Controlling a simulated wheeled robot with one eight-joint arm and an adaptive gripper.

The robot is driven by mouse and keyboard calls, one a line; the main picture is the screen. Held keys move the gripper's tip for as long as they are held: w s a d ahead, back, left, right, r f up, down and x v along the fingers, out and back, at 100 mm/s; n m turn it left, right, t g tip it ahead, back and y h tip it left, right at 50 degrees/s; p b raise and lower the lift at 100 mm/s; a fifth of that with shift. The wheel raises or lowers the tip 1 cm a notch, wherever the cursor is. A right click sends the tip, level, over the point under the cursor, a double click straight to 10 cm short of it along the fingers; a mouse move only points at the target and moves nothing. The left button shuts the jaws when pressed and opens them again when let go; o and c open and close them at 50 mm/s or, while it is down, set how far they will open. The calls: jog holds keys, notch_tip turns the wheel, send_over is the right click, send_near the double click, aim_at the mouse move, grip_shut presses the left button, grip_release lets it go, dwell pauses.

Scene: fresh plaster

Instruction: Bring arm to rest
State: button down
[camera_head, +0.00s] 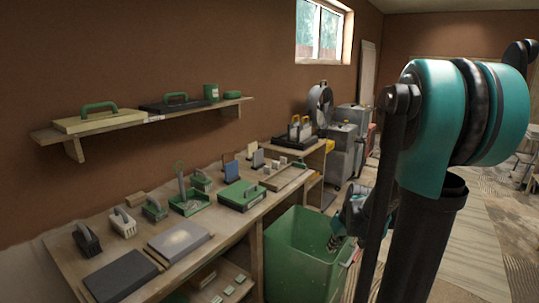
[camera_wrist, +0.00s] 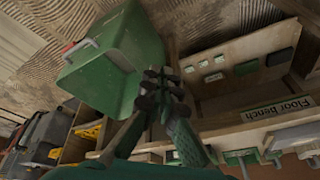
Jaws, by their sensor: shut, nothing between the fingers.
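My gripper (camera_head: 336,242) hangs low beside my arm in the head view, over the right side of the green bin (camera_head: 290,240). In the wrist view my gripper (camera_wrist: 160,84) has its dark fingers together, with nothing seen between them. The green bin (camera_wrist: 108,65) lies beyond the fingertips there. My teal and black arm links fill the right of the head view and hide part of the wrist.
A workbench (camera_head: 245,228) with trowels, floats and pads runs along the left wall. A wall shelf (camera_head: 130,128) holds more floats. Grey containers (camera_head: 345,140) stand at the back. Wooden floor (camera_head: 455,240) is open at right. A "Floor bench" label (camera_wrist: 278,108) shows in the wrist view.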

jog(key=s+a+f+m+h, duration=0.1)
jog(key=s, duration=0.6)
jog(key=s+a+m, duration=0.1)
jog(key=s, duration=0.6)
jog(key=shift+s+a+f+m+t+h, duration=0.25)
jog(key=shift+s+f+m+t+h, duration=0.1)
jog(key=shift+m+t+h, duration=0.05)
